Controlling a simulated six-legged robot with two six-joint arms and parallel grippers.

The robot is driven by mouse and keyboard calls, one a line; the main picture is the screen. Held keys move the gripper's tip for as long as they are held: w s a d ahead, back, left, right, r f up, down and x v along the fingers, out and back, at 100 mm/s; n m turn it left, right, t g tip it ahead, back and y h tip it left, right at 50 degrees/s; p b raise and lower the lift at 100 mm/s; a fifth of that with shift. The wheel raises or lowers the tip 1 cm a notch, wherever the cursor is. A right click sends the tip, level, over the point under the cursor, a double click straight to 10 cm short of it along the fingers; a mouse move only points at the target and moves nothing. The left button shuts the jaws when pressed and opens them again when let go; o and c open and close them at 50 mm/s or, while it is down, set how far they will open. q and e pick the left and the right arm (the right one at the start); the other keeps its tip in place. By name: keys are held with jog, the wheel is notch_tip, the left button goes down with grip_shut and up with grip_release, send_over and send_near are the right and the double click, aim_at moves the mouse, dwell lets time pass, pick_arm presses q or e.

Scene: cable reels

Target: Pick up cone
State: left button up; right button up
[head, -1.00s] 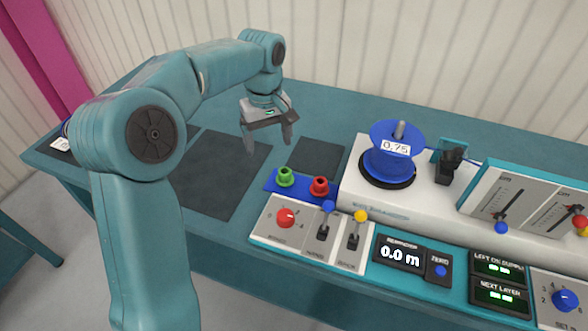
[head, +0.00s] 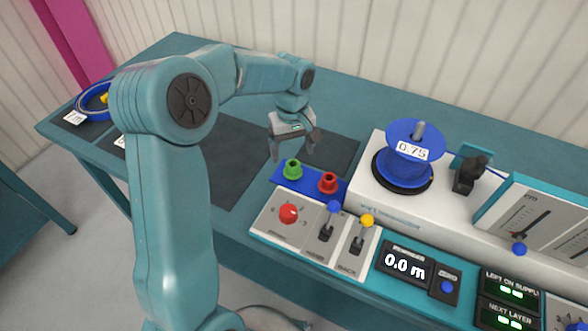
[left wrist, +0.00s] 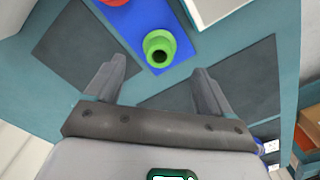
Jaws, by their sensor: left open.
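A green cone (head: 292,169) and a red cone (head: 327,183) stand upright on a blue base plate (head: 299,184) at the left end of the machine. In the left wrist view the green cone (left wrist: 159,48) is just beyond and between the fingertips, with its dark hole visible. The red one is cut off at the top edge. My left gripper (head: 295,153) is open and empty, pointing down behind and above the green cone. In the left wrist view my left gripper (left wrist: 162,78) shows both fingers spread apart. My right gripper is not in view.
A blue reel (head: 410,155) labelled 0.75 stands on the white machine to the right. A panel with a red knob (head: 288,214) and levers lies in front of the cones. Dark mats (head: 235,170) cover the table to the left; a blue coil (head: 92,103) lies at far left.

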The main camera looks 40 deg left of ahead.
aim_at(292, 165)
pick_arm(q)
jog(key=shift+s+f, duration=0.15)
jog(key=shift+f, duration=0.4)
notch_tip(292, 165, down, 5)
jog(key=shift+d+f, duration=0.1)
jog(key=shift+f, duration=0.4)
jog(key=shift+r, duration=0.1)
jog(key=c, duration=1.1)
